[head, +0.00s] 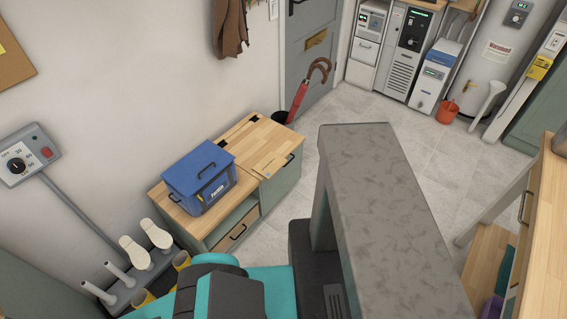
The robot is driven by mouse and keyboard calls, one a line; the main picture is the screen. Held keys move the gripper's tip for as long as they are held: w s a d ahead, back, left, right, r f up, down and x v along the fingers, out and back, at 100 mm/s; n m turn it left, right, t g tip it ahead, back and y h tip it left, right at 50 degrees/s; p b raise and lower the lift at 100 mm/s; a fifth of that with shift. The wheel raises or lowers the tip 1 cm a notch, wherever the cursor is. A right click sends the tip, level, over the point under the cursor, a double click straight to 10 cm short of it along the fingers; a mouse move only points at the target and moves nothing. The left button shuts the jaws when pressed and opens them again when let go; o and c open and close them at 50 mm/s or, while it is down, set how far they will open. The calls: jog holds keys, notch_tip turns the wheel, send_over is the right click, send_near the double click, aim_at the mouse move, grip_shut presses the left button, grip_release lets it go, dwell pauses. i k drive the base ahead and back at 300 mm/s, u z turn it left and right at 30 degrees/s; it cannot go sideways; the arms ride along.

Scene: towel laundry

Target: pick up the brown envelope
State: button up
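My gripper is not visible in the head view. Teal and dark parts of my own body fill the bottom middle.
The blue lidded box (199,178) stands on the same cabinet. A red umbrella (301,98) leans by the grey door (313,45). Tiled floor (395,110) is clear toward the machines.

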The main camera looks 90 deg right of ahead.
aim_at(272, 162)
jog(key=u, duration=0.55)
jog(key=k, duration=0.15)
jog(key=z, duration=1.8)
jog(key=i, duration=0.6)
jog(key=z, duration=0.2)
jog(key=k, duration=0.55)
jog(key=u, duration=0.1)
